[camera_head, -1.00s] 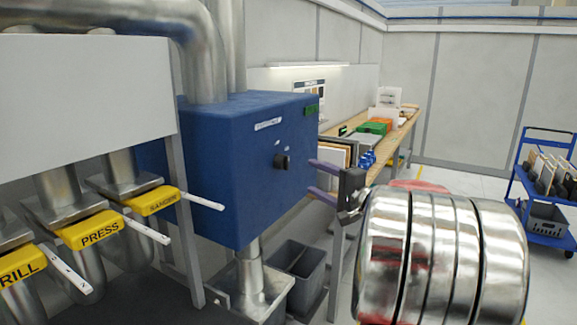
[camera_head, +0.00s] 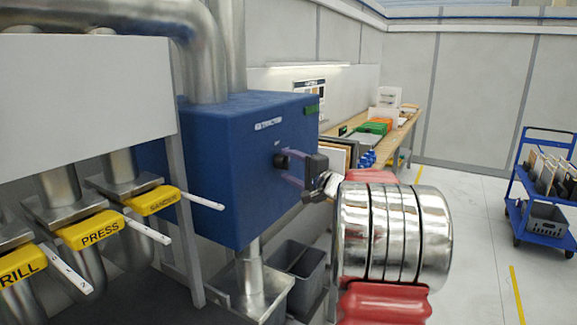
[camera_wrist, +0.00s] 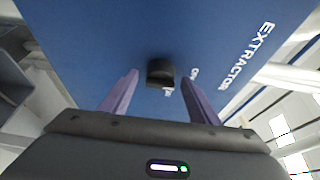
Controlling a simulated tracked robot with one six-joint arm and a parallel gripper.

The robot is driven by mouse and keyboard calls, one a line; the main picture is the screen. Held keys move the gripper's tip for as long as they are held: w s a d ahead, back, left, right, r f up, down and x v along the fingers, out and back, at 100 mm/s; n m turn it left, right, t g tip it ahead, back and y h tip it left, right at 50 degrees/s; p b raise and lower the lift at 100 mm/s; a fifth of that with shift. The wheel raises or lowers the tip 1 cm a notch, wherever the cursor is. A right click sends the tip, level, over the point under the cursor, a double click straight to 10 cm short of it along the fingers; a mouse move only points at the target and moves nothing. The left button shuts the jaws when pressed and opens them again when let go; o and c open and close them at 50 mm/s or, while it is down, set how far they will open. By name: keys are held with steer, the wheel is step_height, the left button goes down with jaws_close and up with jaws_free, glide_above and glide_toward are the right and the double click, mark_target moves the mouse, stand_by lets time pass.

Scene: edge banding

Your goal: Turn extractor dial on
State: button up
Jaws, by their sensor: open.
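The blue extractor box (camera_head: 245,165) hangs at the centre of the head view, with a white extractor label (camera_head: 268,125) on its face. The black dial (camera_wrist: 161,72) sticks out of that face and shows in the middle of the wrist view. In the head view the dial (camera_head: 279,160) is partly covered by my fingers. My gripper (camera_head: 290,166) is open. In the wrist view its two purple fingers (camera_wrist: 165,82) stand one on each side of the dial, with gaps visible on both sides. I cannot tell whether the fingertips reach fully around it.
Yellow-tagged gates, marked PRESS (camera_head: 100,231) and SANDER (camera_head: 153,200), have white levers sticking out left of the box. Grey bins (camera_head: 297,268) stand below it. A workbench (camera_head: 400,135) with boards and boxes is behind. A blue trolley (camera_head: 545,195) stands far right.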

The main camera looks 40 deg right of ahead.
steer(key=shift+w, duration=0.65)
steer(key=shift+c, duration=0.3)
steer(key=c, duration=0.9)
steer(key=shift+d, duration=0.15)
steer(key=shift+c, duration=0.3)
steer(key=shift+f, duration=0.1)
